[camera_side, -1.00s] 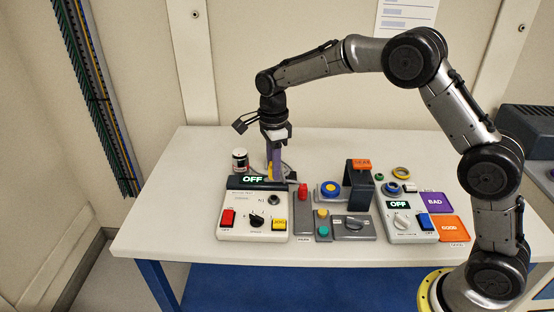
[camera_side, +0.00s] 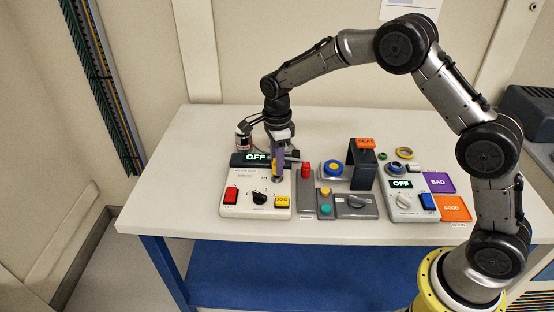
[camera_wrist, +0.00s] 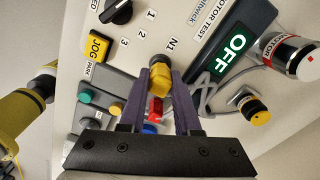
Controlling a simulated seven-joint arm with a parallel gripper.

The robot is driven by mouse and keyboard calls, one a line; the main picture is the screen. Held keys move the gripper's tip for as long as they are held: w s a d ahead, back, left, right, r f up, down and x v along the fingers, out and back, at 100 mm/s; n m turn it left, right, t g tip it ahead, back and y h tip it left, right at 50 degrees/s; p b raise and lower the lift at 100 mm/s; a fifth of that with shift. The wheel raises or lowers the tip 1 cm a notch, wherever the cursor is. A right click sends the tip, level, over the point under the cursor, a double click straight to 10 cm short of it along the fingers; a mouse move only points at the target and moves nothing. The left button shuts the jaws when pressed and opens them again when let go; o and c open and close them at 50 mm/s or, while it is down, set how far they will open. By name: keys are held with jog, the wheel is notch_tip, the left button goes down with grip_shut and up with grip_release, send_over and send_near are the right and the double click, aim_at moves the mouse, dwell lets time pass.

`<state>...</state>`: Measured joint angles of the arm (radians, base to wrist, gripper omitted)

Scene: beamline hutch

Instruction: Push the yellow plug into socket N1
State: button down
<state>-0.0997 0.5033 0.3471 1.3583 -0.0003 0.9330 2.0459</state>
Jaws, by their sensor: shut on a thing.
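My gripper (camera_side: 277,172) points down over the back right part of the cream motor test box (camera_side: 232,208). In the wrist view my gripper (camera_wrist: 160,92) has its purple fingers closed around the yellow plug (camera_wrist: 159,82). The plug sits by the N1 label (camera_wrist: 173,45) on the box face. Socket N1 is hidden under the plug and fingers, so I cannot tell whether the plug tip is in the hole or just above it. The box display (camera_wrist: 230,54) reads OFF.
A red-labelled motor can (camera_side: 243,140) stands behind the box, with a grey cable (camera_wrist: 205,88) near my fingers. The red button (camera_side: 231,195), black dial (camera_side: 260,197) and yellow JOG button (camera_side: 282,202) lie in front. A red-topped grey unit (camera_side: 305,175) is close on the right.

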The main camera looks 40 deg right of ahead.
jog(key=shift+f, duration=0.5)
dwell(0.8)
jog(key=c, duration=0.5)
grip_release()
jog(key=shift+c, duration=0.2)
